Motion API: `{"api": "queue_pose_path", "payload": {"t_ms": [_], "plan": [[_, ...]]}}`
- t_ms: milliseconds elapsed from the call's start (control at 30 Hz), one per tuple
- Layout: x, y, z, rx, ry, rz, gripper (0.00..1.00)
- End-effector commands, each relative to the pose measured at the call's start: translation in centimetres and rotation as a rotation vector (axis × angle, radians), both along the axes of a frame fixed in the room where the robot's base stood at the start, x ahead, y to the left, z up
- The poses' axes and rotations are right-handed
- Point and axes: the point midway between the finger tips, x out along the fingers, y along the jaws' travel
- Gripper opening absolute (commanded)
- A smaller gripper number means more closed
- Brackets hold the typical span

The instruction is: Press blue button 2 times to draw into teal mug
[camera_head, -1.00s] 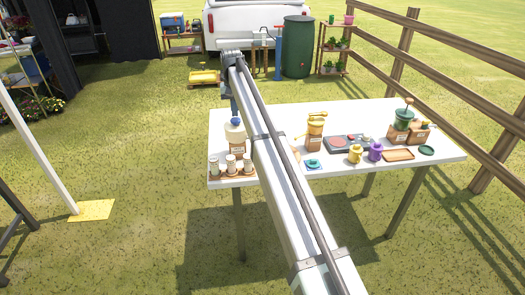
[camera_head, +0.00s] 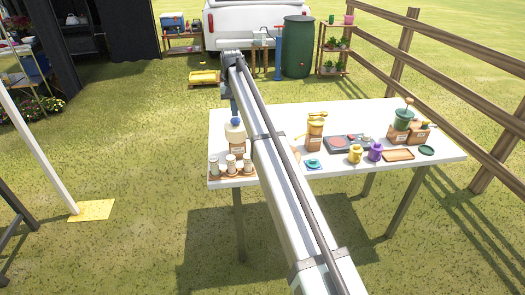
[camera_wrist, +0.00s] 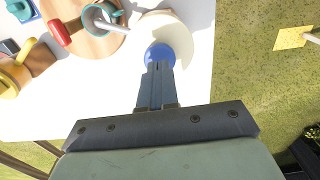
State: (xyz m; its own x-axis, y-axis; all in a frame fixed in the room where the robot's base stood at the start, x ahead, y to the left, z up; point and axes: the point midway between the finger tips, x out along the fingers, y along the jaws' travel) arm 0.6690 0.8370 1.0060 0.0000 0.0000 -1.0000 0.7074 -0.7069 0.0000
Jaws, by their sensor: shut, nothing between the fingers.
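The blue button (camera_wrist: 161,54) is a dome on the cream round top (camera_wrist: 183,38) of a dispenser. In the head view the dispenser (camera_head: 236,133) stands at the table's left side. My gripper (camera_wrist: 158,64) is shut and empty, its fingertips at the blue button's near edge; whether they touch it I cannot tell. The teal mug (camera_wrist: 117,14) stands on a round wooden board (camera_wrist: 90,45) left of the dispenser, with a grey spout-like part over it. In the head view my arm seems to hide the mug.
A red-ended handle (camera_wrist: 59,33) lies left of the mug. A tray of small jars (camera_head: 231,174) sits at the table's front left. A yellow mug (camera_head: 355,154), a purple mug (camera_head: 375,152) and a wooden tray (camera_head: 398,155) stand to the right on the white table (camera_head: 440,150).

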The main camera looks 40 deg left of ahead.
Motion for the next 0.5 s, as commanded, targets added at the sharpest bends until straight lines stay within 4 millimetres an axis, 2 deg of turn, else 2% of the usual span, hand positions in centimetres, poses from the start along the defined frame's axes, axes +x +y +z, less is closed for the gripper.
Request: {"api": "queue_pose_path", "payload": {"t_ms": [500], "plan": [[-0.01,-0.01,-0.87,0.000,0.000,0.000,0.00]]}}
